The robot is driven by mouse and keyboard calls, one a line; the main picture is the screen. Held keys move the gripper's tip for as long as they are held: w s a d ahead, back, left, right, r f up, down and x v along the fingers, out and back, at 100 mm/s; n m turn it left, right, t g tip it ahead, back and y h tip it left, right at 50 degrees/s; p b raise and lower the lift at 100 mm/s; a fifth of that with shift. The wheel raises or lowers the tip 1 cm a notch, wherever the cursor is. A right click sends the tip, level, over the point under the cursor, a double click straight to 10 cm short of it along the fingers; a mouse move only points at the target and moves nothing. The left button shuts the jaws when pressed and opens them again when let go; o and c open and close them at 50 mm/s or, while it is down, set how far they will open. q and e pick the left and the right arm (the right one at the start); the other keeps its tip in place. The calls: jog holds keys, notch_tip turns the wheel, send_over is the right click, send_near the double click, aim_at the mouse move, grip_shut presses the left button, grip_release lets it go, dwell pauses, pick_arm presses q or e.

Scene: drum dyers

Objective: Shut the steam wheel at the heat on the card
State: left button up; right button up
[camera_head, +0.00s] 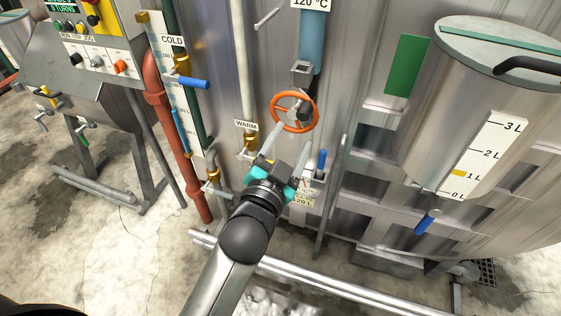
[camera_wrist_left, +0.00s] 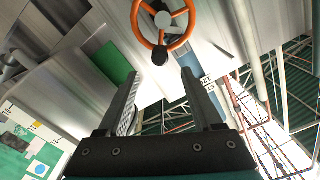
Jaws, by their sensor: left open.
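The steam wheel, an orange handwheel (camera_head: 296,112) with spokes and a dark knob, stands on the metal vessel wall below a blue column (camera_head: 312,42). A white label reading 120 °C (camera_head: 310,3) is cut by the top edge. My left gripper (camera_head: 292,142) is open and empty, its fingers pointing up toward the wheel from just below it in the picture. In the left wrist view the orange wheel (camera_wrist_left: 137,22) shows at the top, beyond the open fingers (camera_wrist_left: 163,100) and apart from them. Whether a separate card is present I cannot tell.
A blue-handled valve marked COLD (camera_head: 190,82) and a WARM valve (camera_head: 249,142) are at the left of the wheel. A small blue handle (camera_head: 321,160) is close right of the gripper. A litre-marked tank (camera_head: 460,110) stands at right. A green panel (camera_head: 407,65) is beside the wheel.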

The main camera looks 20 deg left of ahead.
pick_arm(q)
jog(key=shift+s+a+b, duration=0.1)
jog(key=shift+s+b, duration=0.25)
jog(key=shift+s, duration=2.4)
jog(key=s+d+f+g+b, duration=0.1)
jog(key=s+f+g+b, duration=0.2)
jog(key=f, duration=1.1)
jog(key=s+f+g+h+b, duration=0.1)
jog(key=s+f+g+b, duration=0.15)
jog(key=f, duration=1.15)
jog(key=s+d+f+g+b, duration=0.1)
jog(key=s+f+g+b, duration=0.15)
jog(key=f, duration=1.15)
jog(key=s+a+f+n+g+b, duration=0.1)
jog(key=s+a+f+g+b, duration=0.3)
jog(key=s+f, duration=0.9)
jog(key=s+a+f+n+g+y+b, duration=0.1)
jog(key=s+a+f+g+b, duration=0.3)
jog(key=s+f, duration=0.9)
jog(key=shift+s+a+f+n+g+y, duration=0.35)
jog(key=shift+a+n+g, duration=0.2)
jog(key=shift+n, duration=0.25)
